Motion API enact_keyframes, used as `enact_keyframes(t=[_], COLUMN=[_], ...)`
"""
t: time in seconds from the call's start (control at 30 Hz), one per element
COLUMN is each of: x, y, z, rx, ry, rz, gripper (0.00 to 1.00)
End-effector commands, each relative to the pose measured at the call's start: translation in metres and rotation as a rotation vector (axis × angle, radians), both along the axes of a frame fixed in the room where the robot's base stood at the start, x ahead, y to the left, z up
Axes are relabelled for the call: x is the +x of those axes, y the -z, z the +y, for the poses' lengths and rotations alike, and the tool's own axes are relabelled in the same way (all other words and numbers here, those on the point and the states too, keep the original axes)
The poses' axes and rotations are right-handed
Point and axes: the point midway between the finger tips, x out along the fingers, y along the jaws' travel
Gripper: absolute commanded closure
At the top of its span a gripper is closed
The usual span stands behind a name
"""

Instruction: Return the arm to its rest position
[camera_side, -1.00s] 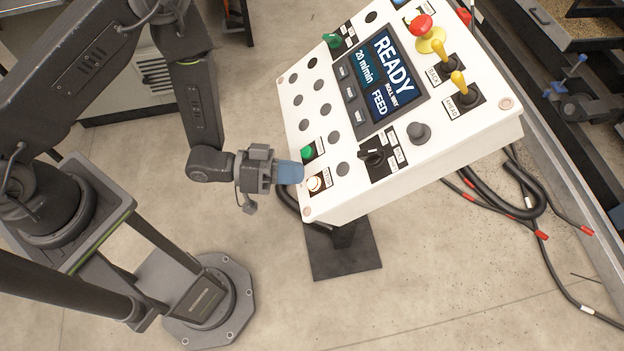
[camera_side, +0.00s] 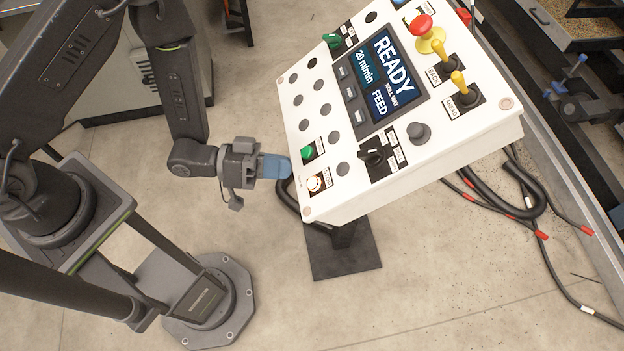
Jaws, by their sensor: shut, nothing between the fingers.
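My gripper (camera_side: 277,167) has blue fingertips and is shut with nothing held. It points right, toward the left edge of the white control panel (camera_side: 350,200), and a small gap seems to show between the fingertips and the panel. My arm reaches in from the upper left and bends down to the gripper. The lit white button (camera_side: 314,184) lies just right of the fingertips, and the green button (camera_side: 307,152) is a little above it.
The panel stands on a dark base plate (camera_side: 342,255) and shows READY on its screen (camera_side: 386,78). A red mushroom button (camera_side: 421,25) and yellow levers (camera_side: 458,83) stick up from it. Black cables (camera_side: 530,190) lie at right.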

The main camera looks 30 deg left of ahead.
Motion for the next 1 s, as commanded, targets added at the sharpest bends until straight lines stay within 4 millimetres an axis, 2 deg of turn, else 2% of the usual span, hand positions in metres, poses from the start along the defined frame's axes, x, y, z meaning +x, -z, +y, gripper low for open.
enact_keyframes(t=[0.27,0.37,0.47,0.6,0.73,0.87,1.0], x=[0.007,0.024,0.049,0.079,0.092,0.089,0.068], y=[-0.004,-0.014,-0.032,-0.065,-0.100,-0.136,-0.173], z=[0.001,0.006,0.018,0.048,0.082,0.117,0.151], rx=[0.029,0.117,0.256,0.461,0.622,0.749,0.843], ry=[-0.012,-0.048,-0.115,-0.239,-0.359,-0.469,-0.565], rz=[-0.013,-0.041,-0.070,-0.075,-0.040,0.033,0.145], gripper=[1.00,1.00,1.00,1.00,1.00,1.00,1.00])
